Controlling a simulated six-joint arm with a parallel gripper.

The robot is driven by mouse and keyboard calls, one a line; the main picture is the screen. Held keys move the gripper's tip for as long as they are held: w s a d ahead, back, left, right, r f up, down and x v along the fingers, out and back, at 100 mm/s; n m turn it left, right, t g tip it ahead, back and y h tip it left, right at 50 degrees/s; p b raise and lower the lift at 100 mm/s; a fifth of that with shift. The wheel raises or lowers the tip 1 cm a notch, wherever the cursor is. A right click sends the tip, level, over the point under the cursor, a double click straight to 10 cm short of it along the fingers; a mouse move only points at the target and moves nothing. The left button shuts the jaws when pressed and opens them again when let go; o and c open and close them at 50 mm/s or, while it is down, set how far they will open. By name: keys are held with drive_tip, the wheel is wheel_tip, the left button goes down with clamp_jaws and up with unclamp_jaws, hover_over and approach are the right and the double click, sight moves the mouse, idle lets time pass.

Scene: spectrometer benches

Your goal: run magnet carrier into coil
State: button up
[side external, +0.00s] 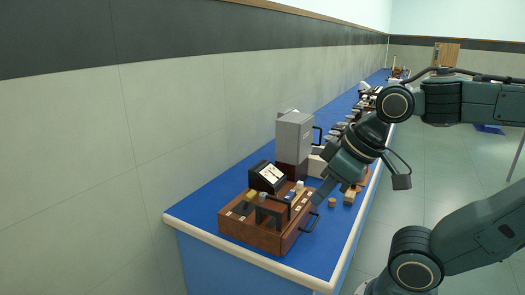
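A brown wooden box (262,238) stands near the front end of the blue bench. On its top are a dark arch-shaped frame (272,212), a small yellow-green part (249,195) and several pale labels. A black handle (311,223) is on its right side. I cannot tell at this size which part is the magnet carrier and which is the coil. My gripper (319,197) points down and left, above and just behind the box's right end near the handle. Whether it touches anything there is unclear. Its finger opening is not clear from this side.
A black display unit (266,177) and a tall grey instrument (294,134) stand behind the box. A small brown cylinder (332,203) and a tan block (350,195) lie to the right. The front strip of the blue bench (325,252) is clear. More equipment lines the far bench.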

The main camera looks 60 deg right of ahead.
drive_tip(key=o, duration=0.7)
drive_tip(key=shift+w+d+r, duration=0.1)
drive_tip(key=shift+w, duration=0.05)
drive_tip(key=shift+w+d+r, duration=0.1)
drive_tip(key=shift+w+r, duration=0.05)
drive_tip(key=shift+w, duration=0.1)
drive_tip(key=g, duration=0.6)
hover_over(300, 182)
wheel_tip(300, 182, down, 4)
drive_tip(key=shift+r, duration=0.1)
drive_tip(key=shift+f, duration=6.9)
